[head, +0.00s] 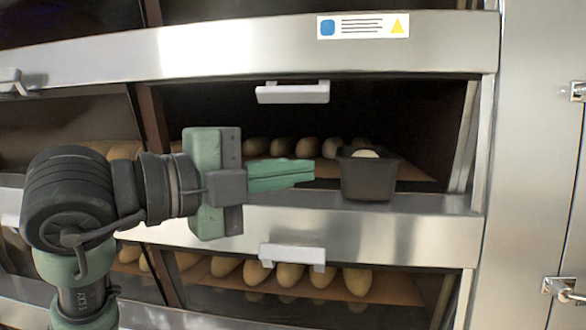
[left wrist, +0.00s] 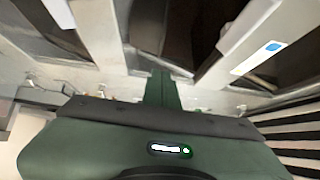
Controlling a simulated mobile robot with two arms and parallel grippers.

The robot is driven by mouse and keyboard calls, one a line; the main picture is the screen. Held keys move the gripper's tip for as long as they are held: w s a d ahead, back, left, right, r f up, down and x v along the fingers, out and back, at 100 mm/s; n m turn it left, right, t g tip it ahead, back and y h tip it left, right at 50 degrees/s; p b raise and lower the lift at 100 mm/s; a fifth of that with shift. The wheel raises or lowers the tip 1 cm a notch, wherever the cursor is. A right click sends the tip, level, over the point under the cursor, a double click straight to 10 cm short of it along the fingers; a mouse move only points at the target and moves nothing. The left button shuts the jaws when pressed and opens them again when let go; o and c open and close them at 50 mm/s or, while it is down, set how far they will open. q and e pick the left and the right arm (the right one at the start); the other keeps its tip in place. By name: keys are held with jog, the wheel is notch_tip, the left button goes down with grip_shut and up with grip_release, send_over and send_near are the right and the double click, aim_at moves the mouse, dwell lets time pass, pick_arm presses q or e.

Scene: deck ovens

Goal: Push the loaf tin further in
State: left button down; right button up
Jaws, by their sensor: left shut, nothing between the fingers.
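The loaf tin (head: 368,178) is a dark, tapered tin with something pale at its top. It sits at the front of the middle oven deck's opening, near the right side. My left gripper (head: 312,171) comes in from the left with its green fingers shut and empty. Its fingertips are a little left of the tin in the head view, with a small gap in the picture. In the left wrist view the shut fingers (left wrist: 162,88) show, and I cannot make out the tin there. My right gripper is in neither view.
Several loaves (head: 307,148) lie on a board deeper in the same deck. A handle (head: 292,93) hangs at the top of the opening. The lower deck (head: 290,277) also holds several loaves. A steel side panel (head: 535,150) stands to the right.

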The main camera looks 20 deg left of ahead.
aim_at(356, 160)
pick_arm(q)
jog(key=w+d+p, duration=0.1)
jog(key=w, duration=0.2)
jog(key=w+d+p, duration=0.1)
jog(key=w, duration=0.2)
jog(key=w+d+p, duration=0.1)
jog(key=w, duration=0.3)
jog(key=shift+w+d, duration=0.1)
jog(key=shift+d, duration=0.05)
